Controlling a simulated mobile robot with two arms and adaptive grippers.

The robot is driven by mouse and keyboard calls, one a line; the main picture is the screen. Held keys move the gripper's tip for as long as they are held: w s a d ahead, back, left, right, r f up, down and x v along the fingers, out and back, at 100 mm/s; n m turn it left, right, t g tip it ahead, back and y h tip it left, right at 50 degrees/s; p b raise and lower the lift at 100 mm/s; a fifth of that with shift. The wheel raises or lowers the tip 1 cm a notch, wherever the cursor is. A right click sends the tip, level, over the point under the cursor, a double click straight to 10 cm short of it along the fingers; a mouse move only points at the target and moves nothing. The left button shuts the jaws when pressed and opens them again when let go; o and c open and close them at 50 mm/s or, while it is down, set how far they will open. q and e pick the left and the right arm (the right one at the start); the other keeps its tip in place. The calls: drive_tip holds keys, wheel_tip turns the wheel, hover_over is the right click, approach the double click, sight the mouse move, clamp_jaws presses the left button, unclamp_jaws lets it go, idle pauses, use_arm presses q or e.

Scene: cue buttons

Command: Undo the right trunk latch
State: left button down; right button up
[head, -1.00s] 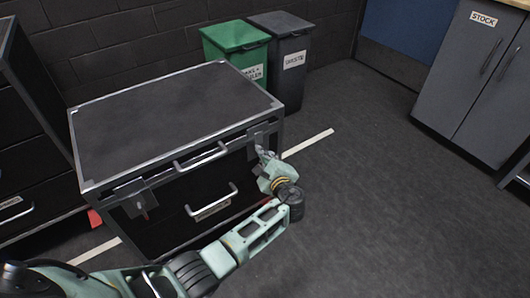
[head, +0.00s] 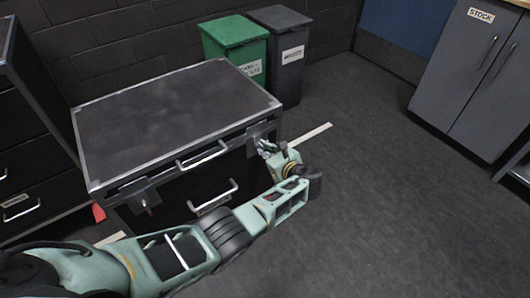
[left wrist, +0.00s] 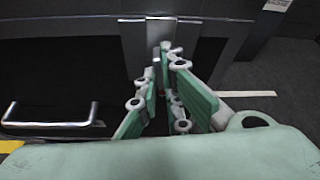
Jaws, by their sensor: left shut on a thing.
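The black trunk (head: 178,108) with metal edges stands against the brick wall, its lid down. Its right latch (head: 261,131) is a dark metal plate at the right end of the front. My left gripper (head: 266,147) is at this latch, its fingers closed on the latch's lever. In the left wrist view the latch (left wrist: 133,42) is straight ahead and the fingertips (left wrist: 167,56) meet at its lower part, hiding much of the lever. The left latch (head: 140,194) sits on the left of the front, untouched. My right gripper is out of view.
Lid handle (head: 203,154) and lower drawer handle (head: 212,195) stick out from the trunk front. Green bin (head: 236,48) and grey bin (head: 281,50) stand behind. Grey cabinet (head: 470,75) is at the right; drawers (head: 35,170) at the left. The floor right of the trunk is clear.

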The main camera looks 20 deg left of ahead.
use_arm(q)
drive_tip(key=shift+m+g+y+b, duration=0.3)
drive_tip(key=shift+m+g, duration=0.3)
drive_tip(key=shift+m, duration=0.1)
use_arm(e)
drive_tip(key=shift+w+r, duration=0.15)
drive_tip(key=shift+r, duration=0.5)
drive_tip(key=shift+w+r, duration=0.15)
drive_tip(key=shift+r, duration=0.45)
use_arm(q)
drive_tip(key=c, duration=1.9)
unclamp_jaws()
drive_tip(key=shift+d, duration=0.15)
drive_tip(key=shift+v, duration=3.65)
drive_tip(key=shift+s, duration=0.1)
